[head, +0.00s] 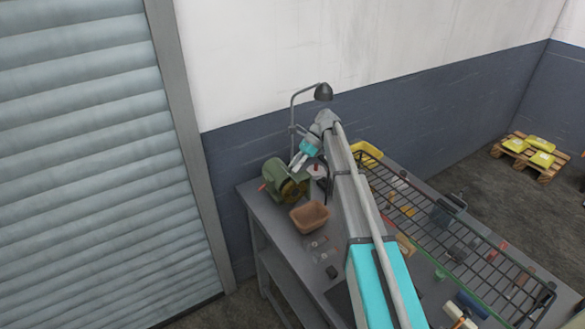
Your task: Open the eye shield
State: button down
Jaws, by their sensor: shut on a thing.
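A green bench grinder (272,174) stands at the far left end of the grey workbench, with a brownish wheel (291,189) at its near right. My arm reaches over the bench to the grinder. My gripper (296,166) is shut at the grinder's upper right, just above the wheel. It appears to be closed on the eye shield there. The shield itself is too small and too covered by the fingers to make out, and I cannot tell its angle.
A brown tub (310,216) sits in front of the grinder. A desk lamp (323,92) rises behind it. A yellow bin (368,152) and a black wire rack (440,222) with several small items lie right of my arm. A roller shutter (85,150) is at left.

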jog(key=shift+s+d, duration=0.1)
jog(key=shift+d, duration=0.05)
jog(key=c, duration=0.5)
grip_release()
jog(key=shift+c, duration=0.2)
jog(key=shift+r, duration=0.1)
